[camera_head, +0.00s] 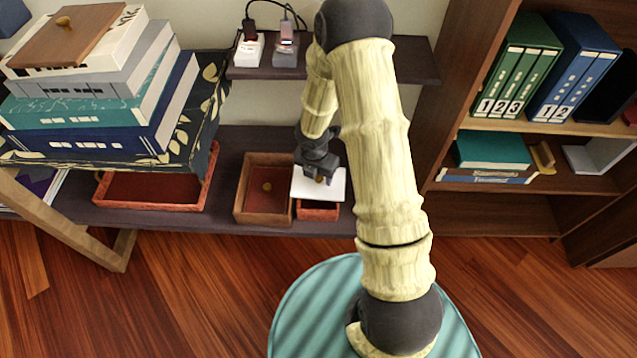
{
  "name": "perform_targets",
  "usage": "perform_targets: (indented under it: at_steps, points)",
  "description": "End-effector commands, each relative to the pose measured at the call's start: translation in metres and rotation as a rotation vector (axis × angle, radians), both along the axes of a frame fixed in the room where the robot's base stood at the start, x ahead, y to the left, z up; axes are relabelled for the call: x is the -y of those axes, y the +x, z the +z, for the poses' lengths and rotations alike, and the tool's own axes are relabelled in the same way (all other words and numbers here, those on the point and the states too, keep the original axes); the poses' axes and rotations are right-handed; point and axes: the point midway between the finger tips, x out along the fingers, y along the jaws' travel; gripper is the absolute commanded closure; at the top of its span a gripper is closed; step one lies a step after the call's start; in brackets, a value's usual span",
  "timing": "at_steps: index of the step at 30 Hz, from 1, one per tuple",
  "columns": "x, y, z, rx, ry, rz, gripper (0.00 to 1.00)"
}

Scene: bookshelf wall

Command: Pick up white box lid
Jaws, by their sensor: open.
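The white box lid (335,186) is a small flat white square on the lower dark shelf. It lies on top of a small reddish box (318,212), whose front shows below it. My gripper (320,178) is directly over the lid, pointing down, with its fingertips at or just above a small knob near the middle of the lid. The gripper is open. I cannot tell whether the fingers touch the knob. My wrist hides the lid's back part.
A brown open box (240,200) with a knob inside stands close left of the lid. A red tray (150,192) is further left. An upper shelf (400,62) with chargers (285,50) is behind my arm. A bookcase (440,120) stands right.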

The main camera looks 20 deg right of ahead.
Motion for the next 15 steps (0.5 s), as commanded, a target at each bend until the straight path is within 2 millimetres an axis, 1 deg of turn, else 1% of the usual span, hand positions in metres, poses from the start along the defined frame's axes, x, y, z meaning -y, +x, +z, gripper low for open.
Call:
perform_targets:
  at_steps: [8,9,11,15]
  points:
    - [-0.0002,0.0001,0.0003,0.000,0.000,0.000,0.51]
    - [-0.0002,0.0001,0.0002,0.000,0.000,0.000,0.59]
    - [-0.0002,0.0001,0.0003,0.000,0.000,0.000,0.71]
    - [-0.0001,0.0002,0.0003,0.000,0.000,0.000,0.98]
